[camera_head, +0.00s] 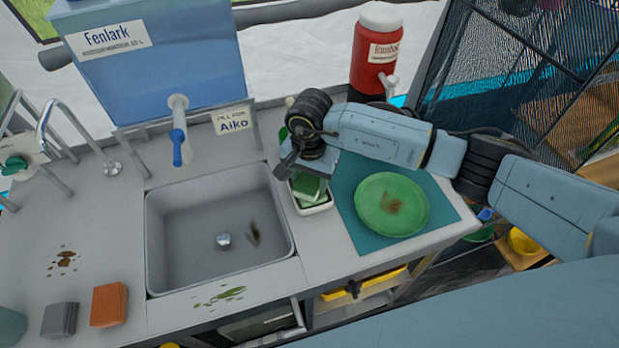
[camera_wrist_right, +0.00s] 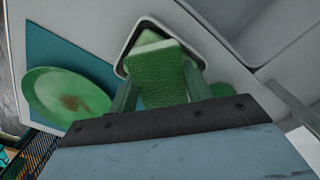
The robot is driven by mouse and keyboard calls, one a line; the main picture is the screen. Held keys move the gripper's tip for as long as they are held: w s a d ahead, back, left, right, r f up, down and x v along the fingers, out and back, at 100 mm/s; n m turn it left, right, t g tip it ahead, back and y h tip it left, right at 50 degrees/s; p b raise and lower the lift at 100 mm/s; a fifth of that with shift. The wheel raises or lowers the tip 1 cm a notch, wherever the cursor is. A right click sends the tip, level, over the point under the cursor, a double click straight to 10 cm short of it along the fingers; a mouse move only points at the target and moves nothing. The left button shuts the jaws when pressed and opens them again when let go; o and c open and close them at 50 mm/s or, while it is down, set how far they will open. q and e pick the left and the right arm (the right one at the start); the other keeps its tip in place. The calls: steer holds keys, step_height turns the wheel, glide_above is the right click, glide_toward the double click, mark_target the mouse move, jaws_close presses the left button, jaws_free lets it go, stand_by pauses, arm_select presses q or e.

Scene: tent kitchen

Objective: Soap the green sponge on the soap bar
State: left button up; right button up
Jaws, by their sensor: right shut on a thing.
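The green sponge (camera_wrist_right: 157,75) is between the two fingers of my right gripper (camera_wrist_right: 160,88) in the right wrist view, and the gripper is shut on it. The sponge is over a small white dish (camera_wrist_right: 201,53). A green piece (camera_wrist_right: 147,38), probably the soap bar, shows in the dish past the sponge; whether the two touch I cannot tell. In the head view my right gripper (camera_head: 303,166) is above the white dish (camera_head: 318,210), right of the sink, and green shows inside it. My left gripper is not in view.
A dirty green plate (camera_head: 392,204) lies on a teal mat (camera_head: 352,172) right of the dish. The sink (camera_head: 190,235) is left of it. An orange sponge (camera_head: 109,304) and a grey one (camera_head: 59,320) lie front left. A blue tank (camera_head: 160,60) and red jug (camera_head: 377,55) stand behind.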

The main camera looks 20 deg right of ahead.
mark_target(310, 180)
steer(key=shift+r+p, duration=1.85)
steer(key=shift+r, duration=1.6)
